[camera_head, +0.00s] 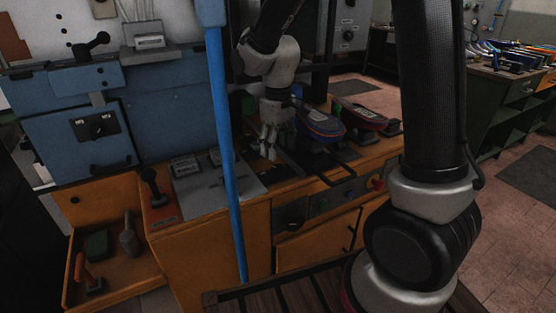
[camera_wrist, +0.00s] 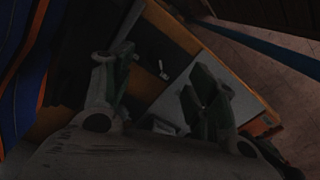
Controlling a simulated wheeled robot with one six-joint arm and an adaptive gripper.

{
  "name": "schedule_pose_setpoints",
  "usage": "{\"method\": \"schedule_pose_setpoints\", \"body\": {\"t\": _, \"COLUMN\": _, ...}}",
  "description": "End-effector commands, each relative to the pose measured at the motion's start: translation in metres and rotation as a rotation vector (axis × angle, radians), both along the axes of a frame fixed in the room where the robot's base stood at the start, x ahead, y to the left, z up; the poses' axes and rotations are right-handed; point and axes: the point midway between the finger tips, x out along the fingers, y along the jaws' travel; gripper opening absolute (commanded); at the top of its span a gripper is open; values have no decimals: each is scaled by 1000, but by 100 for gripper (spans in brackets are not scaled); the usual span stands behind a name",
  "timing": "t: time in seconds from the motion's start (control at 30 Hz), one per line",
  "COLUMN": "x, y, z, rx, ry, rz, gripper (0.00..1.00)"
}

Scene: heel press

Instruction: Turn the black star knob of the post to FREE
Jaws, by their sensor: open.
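My gripper (camera_head: 268,152) is open and points down over the orange bench, at the right end of the grey plate. In the wrist view its two fingers stand apart (camera_wrist: 155,98), and I see nothing held between them. I cannot single out the black star knob of the post for sure in either view; it may be hidden behind my gripper and arm. No FREE marking is readable. The wrist view is dark and shows a small bright fitting (camera_wrist: 162,69) on a dark surface beyond the fingers.
Shoes (camera_head: 322,125) sit on the bench right of my gripper. A blue upright pole (camera_head: 222,130) stands in front. A black-knobbed lever (camera_head: 151,182) and the grey plate (camera_head: 205,190) are left. A front panel carries a red button (camera_head: 376,182).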

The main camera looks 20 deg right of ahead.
Motion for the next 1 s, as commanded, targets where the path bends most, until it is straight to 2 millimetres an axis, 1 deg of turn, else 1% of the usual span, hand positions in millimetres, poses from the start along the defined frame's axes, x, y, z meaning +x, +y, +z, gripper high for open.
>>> {"method": "schedule_pose_setpoints", "body": {"t": 0.03, "x": 2, "y": 1, "z": 13, "rx": 2, "ry": -6, "rz": 0, "gripper": 58}}
{"method": "schedule_pose_setpoints", "body": {"t": 0.1, "x": 1, "y": 0, "z": 26, "rx": 2, "ry": -5, "rz": 0, "gripper": 58}}
{"method": "schedule_pose_setpoints", "body": {"t": 0.2, "x": 1, "y": 0, "z": 42, "rx": 1, "ry": -3, "rz": 0, "gripper": 58}}
{"method": "schedule_pose_setpoints", "body": {"t": 0.3, "x": 1, "y": 0, "z": 51, "rx": 1, "ry": -2, "rz": 0, "gripper": 58}}
{"method": "schedule_pose_setpoints", "body": {"t": 0.43, "x": 0, "y": 0, "z": 56, "rx": 1, "ry": -1, "rz": 0, "gripper": 58}}
{"method": "schedule_pose_setpoints", "body": {"t": 1.0, "x": 0, "y": 0, "z": 56, "rx": 0, "ry": 0, "rz": 0, "gripper": 58}}
